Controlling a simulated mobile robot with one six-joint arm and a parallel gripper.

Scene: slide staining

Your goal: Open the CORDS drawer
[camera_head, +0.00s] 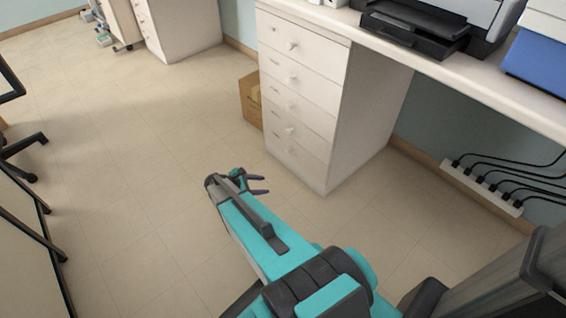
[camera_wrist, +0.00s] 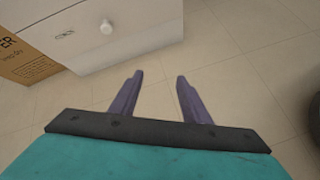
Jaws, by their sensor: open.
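A white drawer unit (camera_head: 367,119) under the desk has a stack of several drawers, each visible knob round and white. All its drawers look shut. The small labels on the fronts are too small to read, so I cannot tell which drawer is CORDS. In the wrist view one drawer front (camera_wrist: 140,25) shows a round knob (camera_wrist: 106,26) and a label (camera_wrist: 65,34) that I cannot read. My gripper (camera_head: 266,185) is open and empty, low in front of the unit's left side. In the wrist view its two purple fingers (camera_wrist: 160,76) are apart, below the knob and not touching it.
A cardboard box (camera_head: 251,98) stands on the floor against the unit's left side; it also shows in the wrist view (camera_wrist: 24,62). A desktop (camera_head: 440,62) overhangs above with a printer (camera_head: 415,22). A power strip (camera_head: 482,187) with cables is on the right. Tiled floor in front is clear.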

